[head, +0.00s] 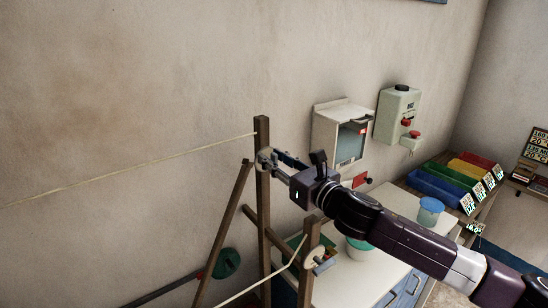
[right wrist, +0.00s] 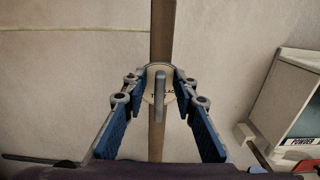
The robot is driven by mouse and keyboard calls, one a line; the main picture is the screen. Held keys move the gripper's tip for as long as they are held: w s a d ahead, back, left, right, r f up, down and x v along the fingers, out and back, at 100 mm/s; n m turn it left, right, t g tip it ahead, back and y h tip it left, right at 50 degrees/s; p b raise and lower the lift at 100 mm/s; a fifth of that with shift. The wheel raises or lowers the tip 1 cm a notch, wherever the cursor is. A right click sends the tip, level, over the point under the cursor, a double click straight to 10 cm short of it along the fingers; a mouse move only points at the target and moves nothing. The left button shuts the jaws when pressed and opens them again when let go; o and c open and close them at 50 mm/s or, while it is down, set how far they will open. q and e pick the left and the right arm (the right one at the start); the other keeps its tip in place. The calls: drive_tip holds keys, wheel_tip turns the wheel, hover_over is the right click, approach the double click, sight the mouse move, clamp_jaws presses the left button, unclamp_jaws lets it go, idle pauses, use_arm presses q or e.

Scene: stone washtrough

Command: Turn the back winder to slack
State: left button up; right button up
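The back winder (head: 264,158) is a pale disc with a lever on the taller wooden post (head: 262,200). In the right wrist view the winder's grey lever (right wrist: 160,96) stands upright in front of its pale plate; lettering there is mostly hidden. My right gripper (head: 277,165) is at the back winder. Its blue-padded fingers (right wrist: 160,88) are open, one on each side of the lever, with a gap on both sides. A pale line (head: 130,165) runs from the back post to the left and looks nearly straight. My left gripper is not in view.
A nearer post (head: 309,260) carries a second winder (head: 314,257) and line. A white counter (head: 345,285) with tubs stands below my right arm.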

clamp_jaws()
idle(0.4)
drive_tip(key=m, duration=0.3)
drive_tip(key=shift+w+d+m, duration=0.2)
drive_tip(key=shift+m, duration=0.1)
drive_tip(key=shift+w+d+f+m, duration=0.1)
drive_tip(key=shift+d+m, duration=0.05)
drive_tip(key=shift+m, duration=1.45)
